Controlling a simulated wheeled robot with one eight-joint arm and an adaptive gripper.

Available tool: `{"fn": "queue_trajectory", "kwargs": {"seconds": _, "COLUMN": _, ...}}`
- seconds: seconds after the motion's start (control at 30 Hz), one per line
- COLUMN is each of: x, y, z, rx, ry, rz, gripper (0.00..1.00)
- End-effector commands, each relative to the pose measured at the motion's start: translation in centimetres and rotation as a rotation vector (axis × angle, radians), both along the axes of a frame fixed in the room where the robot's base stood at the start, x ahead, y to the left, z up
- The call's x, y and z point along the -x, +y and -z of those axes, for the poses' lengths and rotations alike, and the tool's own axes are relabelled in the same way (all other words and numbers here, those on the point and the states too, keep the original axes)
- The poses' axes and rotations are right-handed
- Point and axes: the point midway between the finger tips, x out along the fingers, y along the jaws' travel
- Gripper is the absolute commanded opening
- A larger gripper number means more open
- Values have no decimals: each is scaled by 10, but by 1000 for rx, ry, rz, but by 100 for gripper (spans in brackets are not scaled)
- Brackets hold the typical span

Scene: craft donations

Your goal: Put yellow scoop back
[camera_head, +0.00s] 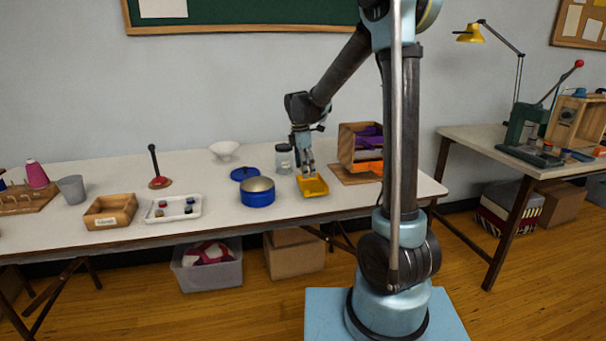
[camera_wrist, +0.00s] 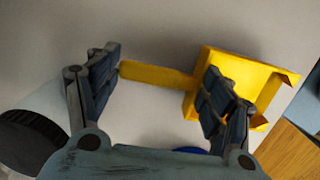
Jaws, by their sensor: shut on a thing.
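The yellow scoop (camera_head: 313,187) is at the right part of the long white table, near its front edge. In the wrist view the scoop (camera_wrist: 250,82) shows its open tray at the right and a flat handle reaching left between my fingers. My gripper (camera_head: 306,169) points down over the scoop and is shut on it, with its fingers (camera_wrist: 162,85) wide apart along the handle's length. The right finger overlaps the tray. I cannot tell whether the scoop touches the table.
A glass jar (camera_head: 284,159) stands just left of my gripper, with a blue pot (camera_head: 257,198) and blue lid (camera_head: 244,173) farther left. A wooden box (camera_head: 347,145) of purple and orange things stands close on the right, on a wooden board (camera_head: 349,177).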

Motion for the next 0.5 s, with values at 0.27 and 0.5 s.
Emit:
{"fn": "queue_trajectory", "kwargs": {"seconds": 0.27, "x": 0, "y": 0, "z": 18, "rx": 0, "ry": 0, "rz": 0, "gripper": 45}}
{"fn": "queue_trajectory", "kwargs": {"seconds": 0.5, "x": 0, "y": 0, "z": 19, "rx": 0, "ry": 0, "rz": 0, "gripper": 45}}
